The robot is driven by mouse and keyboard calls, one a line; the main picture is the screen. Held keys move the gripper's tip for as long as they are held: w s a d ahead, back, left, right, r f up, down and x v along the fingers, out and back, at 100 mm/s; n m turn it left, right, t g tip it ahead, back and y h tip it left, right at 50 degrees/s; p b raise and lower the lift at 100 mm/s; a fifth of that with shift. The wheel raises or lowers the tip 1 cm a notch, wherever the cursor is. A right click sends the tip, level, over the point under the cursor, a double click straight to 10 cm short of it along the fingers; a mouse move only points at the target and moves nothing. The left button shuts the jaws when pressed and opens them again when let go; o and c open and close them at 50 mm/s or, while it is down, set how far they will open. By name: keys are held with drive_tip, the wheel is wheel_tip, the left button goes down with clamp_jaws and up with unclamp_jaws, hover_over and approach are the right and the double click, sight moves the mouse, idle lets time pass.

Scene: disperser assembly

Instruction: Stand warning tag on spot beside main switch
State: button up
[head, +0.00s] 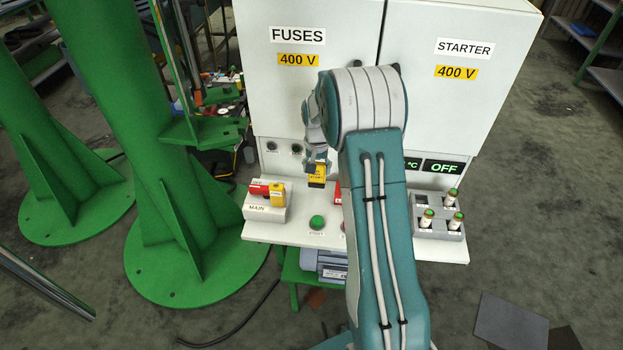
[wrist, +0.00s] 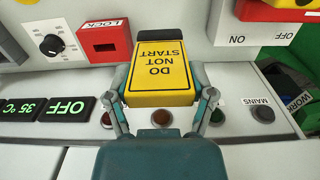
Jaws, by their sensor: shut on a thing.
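The warning tag is a yellow block with a black border reading DO NOT START, held in front of the wrist camera (wrist: 160,70). It also shows in the head view (head: 317,178), above the panel shelf. My gripper (head: 316,160) is shut on the tag, with one finger at each side in the wrist view (wrist: 165,92). The main switch (head: 259,188), with a red body and yellow handle on a grey base marked MAIN, is left of the tag in the head view. In the wrist view the switch (wrist: 280,10) is cut off at top right. I cannot make out a marked spot.
A red LOCK box (wrist: 103,42) stands beside the tag; my arm hides most of it in the head view. A green button (head: 317,222) is on the shelf front. A grey holder (head: 436,226) with several cylinders is at right. The cabinet (head: 305,100) rises behind.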

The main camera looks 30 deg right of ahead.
drive_tip(key=shift+w+d+f, duration=0.1)
drive_tip(key=shift+w+f, duration=0.65)
drive_tip(key=shift+f, duration=0.7)
drive_tip(key=shift+w+d+f, duration=0.1)
drive_tip(key=shift+w+f, duration=0.65)
drive_tip(key=shift+f, duration=0.7)
drive_tip(key=shift+w+d+f, duration=0.1)
drive_tip(key=shift+w+f, duration=0.65)
drive_tip(key=shift+f, duration=0.7)
drive_tip(key=shift+f, duration=0.1)
drive_tip(key=o, duration=1.1)
